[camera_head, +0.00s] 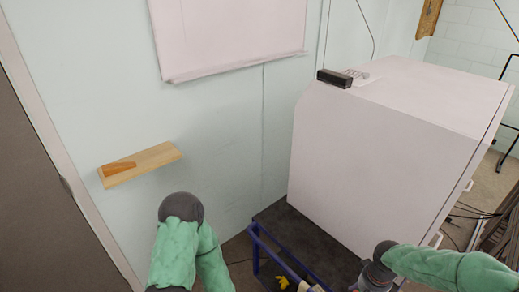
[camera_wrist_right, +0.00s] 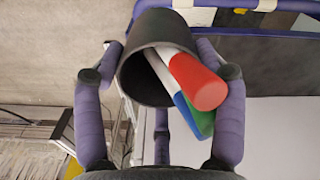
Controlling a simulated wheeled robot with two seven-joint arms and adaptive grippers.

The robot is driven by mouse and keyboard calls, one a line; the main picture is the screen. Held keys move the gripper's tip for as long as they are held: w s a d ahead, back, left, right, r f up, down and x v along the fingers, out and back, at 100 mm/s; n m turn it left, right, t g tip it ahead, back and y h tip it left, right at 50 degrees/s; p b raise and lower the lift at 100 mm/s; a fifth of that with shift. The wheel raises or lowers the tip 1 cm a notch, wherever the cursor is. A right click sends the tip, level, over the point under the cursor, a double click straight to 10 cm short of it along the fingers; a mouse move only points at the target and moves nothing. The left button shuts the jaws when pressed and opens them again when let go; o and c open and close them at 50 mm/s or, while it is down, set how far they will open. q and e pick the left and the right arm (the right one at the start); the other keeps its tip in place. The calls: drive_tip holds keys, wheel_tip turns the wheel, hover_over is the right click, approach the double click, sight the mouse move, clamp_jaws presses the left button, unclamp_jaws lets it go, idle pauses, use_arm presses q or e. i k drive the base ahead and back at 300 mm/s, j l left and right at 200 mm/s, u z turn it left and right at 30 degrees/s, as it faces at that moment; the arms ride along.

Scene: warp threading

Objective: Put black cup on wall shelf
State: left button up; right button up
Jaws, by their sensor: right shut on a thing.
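The black cup (camera_wrist_right: 152,30) is in the right wrist view, its open mouth turned toward the camera. It holds several markers, with red, blue, green and white parts showing. My right gripper (camera_wrist_right: 158,62) is shut on the cup, with purple fingers around its sides. In the head view, my right wrist is at the bottom right edge, and the cup cannot be made out there. The wooden wall shelf (camera_head: 155,160) is on the pale wall at the left, with a darker wooden patch at its left end. My left arm is at the bottom; its gripper is not seen.
A large white cabinet (camera_head: 385,150) stands at the right, with a black box (camera_head: 335,78) on top. Below it are a dark surface (camera_head: 300,232) and a blue rail (camera_head: 283,262). A white panel (camera_head: 230,35) hangs above the shelf. A dark door (camera_head: 40,190) is at the left.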

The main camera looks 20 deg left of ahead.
sight(154, 157)
drive_tip(key=k+u, duration=0.15)
drive_tip(key=u, duration=0.95)
drive_tip(key=i+u, duration=0.15)
drive_tip(key=u, duration=0.25)
drive_tip(key=i+l+u, duration=0.1)
drive_tip(key=u, duration=0.35)
drive_tip(key=i+l+u, duration=0.15)
drive_tip(key=u, duration=0.25)
